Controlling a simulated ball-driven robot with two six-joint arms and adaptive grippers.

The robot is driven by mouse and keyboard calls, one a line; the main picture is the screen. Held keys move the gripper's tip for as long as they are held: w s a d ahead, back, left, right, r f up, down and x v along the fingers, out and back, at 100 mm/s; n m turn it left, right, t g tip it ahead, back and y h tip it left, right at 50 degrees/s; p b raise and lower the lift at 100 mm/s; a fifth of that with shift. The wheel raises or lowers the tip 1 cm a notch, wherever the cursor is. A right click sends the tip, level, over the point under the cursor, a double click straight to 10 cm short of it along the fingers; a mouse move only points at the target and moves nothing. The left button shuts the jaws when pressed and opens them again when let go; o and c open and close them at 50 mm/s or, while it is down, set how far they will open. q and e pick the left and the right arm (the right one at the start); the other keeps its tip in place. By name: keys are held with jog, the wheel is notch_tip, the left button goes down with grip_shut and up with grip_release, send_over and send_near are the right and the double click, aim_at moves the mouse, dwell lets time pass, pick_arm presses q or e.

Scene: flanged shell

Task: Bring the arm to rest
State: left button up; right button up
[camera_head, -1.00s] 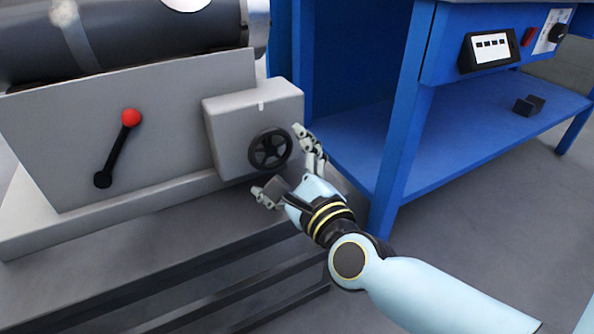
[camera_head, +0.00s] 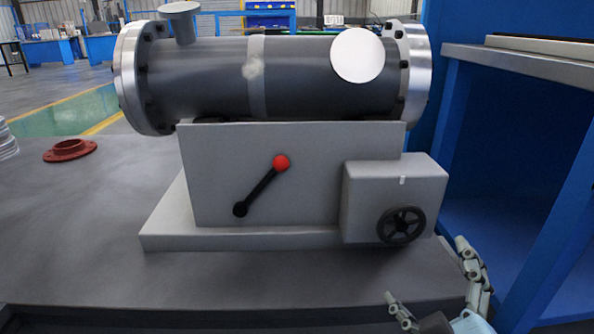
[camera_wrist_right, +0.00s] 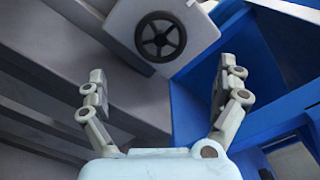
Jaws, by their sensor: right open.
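My right gripper (camera_head: 435,285) is at the lower right of the head view, below and to the right of the black handwheel (camera_head: 401,225). Its fingers are spread, with nothing between them. In the right wrist view the gripper (camera_wrist_right: 157,95) is open and empty, and the handwheel (camera_wrist_right: 160,36) shows beyond the fingertips, apart from them. The handwheel is on a grey box (camera_head: 385,185) on the front of the grey stand. Most of the right arm is out of the head view. My left gripper is not in view.
A dark flanged shell (camera_head: 310,78) lies on the grey stand (camera_head: 230,170), which carries a red-knobbed lever (camera_head: 262,190). A red flange (camera_head: 70,150) lies on the grey table (camera_head: 70,230) at left. A blue bench (camera_head: 490,225) stands close on the right.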

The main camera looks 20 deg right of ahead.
jog(key=s+a+f+n+g+y, duration=0.35)
jog(key=n+g+y, duration=0.2)
jog(key=n, duration=0.95)
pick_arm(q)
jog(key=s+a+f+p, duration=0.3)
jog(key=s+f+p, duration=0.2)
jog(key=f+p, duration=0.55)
pick_arm(e)
jog(key=s+d+f+n+g+h+p, duration=0.1)
jog(key=s+d+f+n+g, duration=0.2)
jog(key=s+f+n+g, duration=0.35)
jog(key=s+d+f+n+g+h+p, duration=0.15)
jog(key=s+f+n+g, duration=0.25)
jog(key=s+f+n, duration=0.5)
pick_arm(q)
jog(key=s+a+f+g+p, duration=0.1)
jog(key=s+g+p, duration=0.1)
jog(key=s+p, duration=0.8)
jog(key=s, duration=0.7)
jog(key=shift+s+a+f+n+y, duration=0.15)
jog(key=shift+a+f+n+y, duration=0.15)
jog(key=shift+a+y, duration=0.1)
pick_arm(e)
jog(key=s+d+f+g, duration=0.1)
jog(key=s+d+f, duration=0.1)
jog(key=s, duration=1.7)
jog(key=shift+d+f, duration=0.2)
